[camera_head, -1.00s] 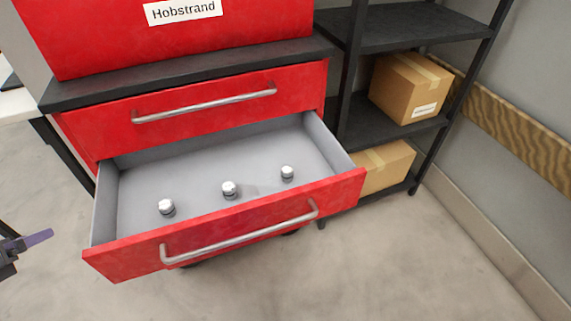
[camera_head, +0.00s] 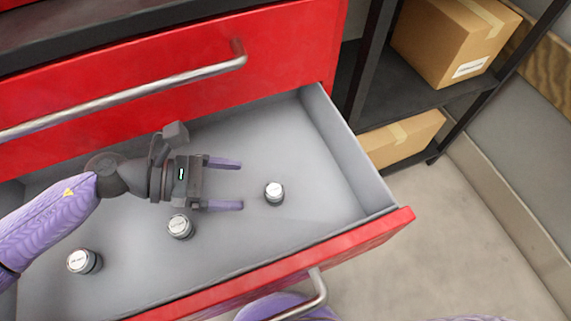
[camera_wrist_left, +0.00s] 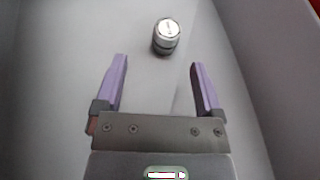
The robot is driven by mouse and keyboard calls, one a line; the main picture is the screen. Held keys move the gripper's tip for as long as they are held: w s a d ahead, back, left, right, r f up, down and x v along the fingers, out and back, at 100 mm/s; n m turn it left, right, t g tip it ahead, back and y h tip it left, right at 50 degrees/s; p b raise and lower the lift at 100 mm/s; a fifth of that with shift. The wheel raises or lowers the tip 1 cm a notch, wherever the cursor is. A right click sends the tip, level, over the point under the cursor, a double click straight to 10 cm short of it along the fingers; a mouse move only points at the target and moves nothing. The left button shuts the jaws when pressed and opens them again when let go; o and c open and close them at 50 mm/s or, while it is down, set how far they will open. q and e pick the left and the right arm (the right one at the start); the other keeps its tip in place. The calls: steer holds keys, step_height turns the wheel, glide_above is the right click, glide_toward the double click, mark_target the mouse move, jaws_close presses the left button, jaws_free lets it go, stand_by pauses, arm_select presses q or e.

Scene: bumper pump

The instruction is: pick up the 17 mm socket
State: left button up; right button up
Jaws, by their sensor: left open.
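Three silver sockets stand upright in the open drawer: a left socket (camera_head: 84,261), a middle socket (camera_head: 180,226) and a right socket (camera_head: 274,193). Their top markings are too small to read, so I cannot tell which is the 17 mm one. My left gripper (camera_head: 241,185) is open and empty over the drawer, its fingers pointing right toward the right socket. In the left wrist view one socket (camera_wrist_left: 166,35) is ahead of the open fingertips (camera_wrist_left: 157,62), roughly between their lines and apart from them. My right gripper does not show.
The grey drawer floor (camera_head: 322,208) is clear around the right socket. The drawer's right wall (camera_head: 345,150) and red front (camera_head: 385,232) bound it. The closed upper drawer's handle (camera_head: 150,93) is behind. A black shelf with cardboard boxes (camera_head: 452,40) stands at right.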

mark_target(270, 190)
arm_select(q)
steer(key=x, duration=0.3)
steer(key=b+x, duration=0.1)
steer(key=x, duration=0.2)
steer(key=s+x, duration=0.1)
steer(key=x, duration=0.2)
steer(key=shift+d+r, duration=0.1)
steer(key=shift+d, duration=0.35)
jaws_close()
